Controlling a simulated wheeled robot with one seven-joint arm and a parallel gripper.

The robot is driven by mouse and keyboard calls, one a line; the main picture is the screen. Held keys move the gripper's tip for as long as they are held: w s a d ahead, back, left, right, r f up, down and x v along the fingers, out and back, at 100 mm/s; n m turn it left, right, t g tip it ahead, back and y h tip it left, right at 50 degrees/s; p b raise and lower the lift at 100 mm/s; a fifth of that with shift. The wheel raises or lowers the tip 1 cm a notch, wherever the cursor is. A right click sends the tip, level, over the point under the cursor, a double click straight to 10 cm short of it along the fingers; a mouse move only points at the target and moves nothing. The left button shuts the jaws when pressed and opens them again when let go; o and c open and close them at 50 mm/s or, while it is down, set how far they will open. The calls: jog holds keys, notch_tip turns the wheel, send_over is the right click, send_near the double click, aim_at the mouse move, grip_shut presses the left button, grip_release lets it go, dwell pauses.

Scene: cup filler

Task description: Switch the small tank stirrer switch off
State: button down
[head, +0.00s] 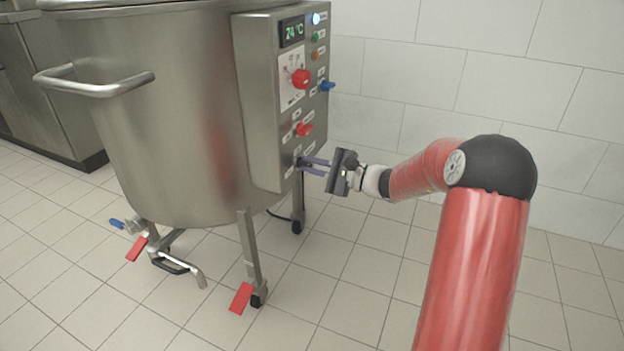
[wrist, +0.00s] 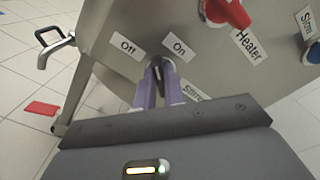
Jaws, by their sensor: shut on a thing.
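The steel tank's control panel (head: 285,110) faces right in the head view. My gripper (head: 304,164) reaches in from the right, its purple fingers shut on a small dark switch (wrist: 157,70) low on the panel. In the wrist view the fingers close around the switch, between an "Off" label (wrist: 128,47) on the left and an "On" label (wrist: 179,46) on the right. Another label (wrist: 195,92) beside it is partly hidden by my gripper. The fingers cover most of the switch, so I cannot tell which way it points.
A red heater switch (head: 304,129) sits just above. A red dial (head: 300,78) and a blue switch (head: 327,86) are higher up. A tank leg (head: 298,200) stands below. The floor right of the tank is clear, with a tiled wall (head: 430,70) behind.

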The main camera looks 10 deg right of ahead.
jog(key=n+b, duration=0.2)
jog(key=n, duration=0.1)
jog(key=shift+f+n, duration=0.15)
jog(key=shift+n, duration=2.15)
jog(key=c, duration=1.5)
grip_release()
jog(key=v, duration=0.8)
jog(key=shift+a+p, duration=0.1)
jog(key=shift+p, duration=0.3)
